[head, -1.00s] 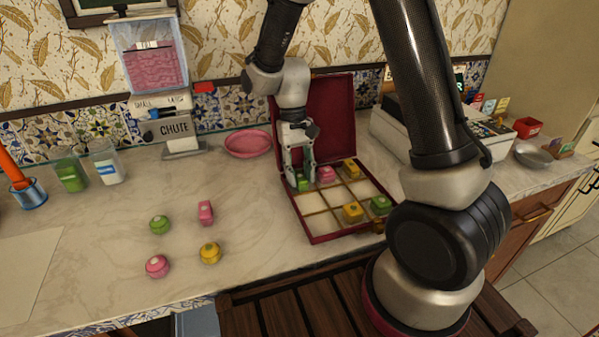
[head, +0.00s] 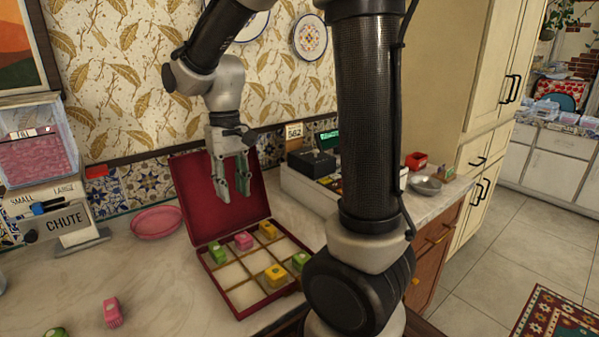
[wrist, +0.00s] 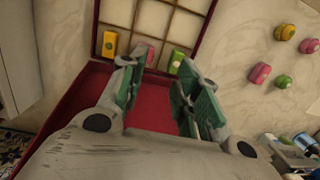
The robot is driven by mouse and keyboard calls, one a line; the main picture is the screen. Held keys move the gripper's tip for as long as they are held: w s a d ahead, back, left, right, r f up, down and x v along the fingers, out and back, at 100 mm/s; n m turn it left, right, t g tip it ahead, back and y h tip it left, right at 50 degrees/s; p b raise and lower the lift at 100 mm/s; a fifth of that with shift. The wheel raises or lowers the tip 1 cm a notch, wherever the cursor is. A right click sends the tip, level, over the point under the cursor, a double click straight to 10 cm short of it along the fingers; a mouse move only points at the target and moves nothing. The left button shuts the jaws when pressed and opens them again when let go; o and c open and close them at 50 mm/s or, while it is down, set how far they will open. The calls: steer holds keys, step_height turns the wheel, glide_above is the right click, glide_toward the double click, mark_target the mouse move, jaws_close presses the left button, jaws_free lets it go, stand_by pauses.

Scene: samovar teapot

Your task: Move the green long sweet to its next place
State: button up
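An oblong green sweet (head: 217,252) sits in the back-left compartment of the open red box (head: 212,297). It also shows in the wrist view (wrist: 176,61), near the fingertips. Another green sweet (head: 300,261) sits in the front-right compartment. Which of the two the task means by long is hard to tell. My gripper (head: 233,194) is open and empty. It is raised in front of the box's upright lid, above the back row and apart from the sweets. In the wrist view its fingers (wrist: 157,68) are spread, with only the red lid between them.
A pink sweet (head: 243,241) and a yellow sweet (head: 268,229) share the back row. Another yellow sweet (head: 276,276) is front middle; the middle row is empty. A pink sweet (head: 112,312) lies on the counter. A pink dish (head: 157,222) and the chute dispenser (head: 70,222) stand left.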

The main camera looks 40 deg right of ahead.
steer(key=s+d+r+t, duration=0.2)
steer(key=s+d+r, duration=0.1)
steer(key=s, duration=0.4)
steer(key=s+d+r+t, duration=0.3)
steer(key=s+d, duration=0.3)
steer(key=s, duration=0.2)
steer(key=shift+d+r+t, duration=0.2)
steer(key=shift+r+t, duration=0.1)
steer(key=shift+r, duration=0.3)
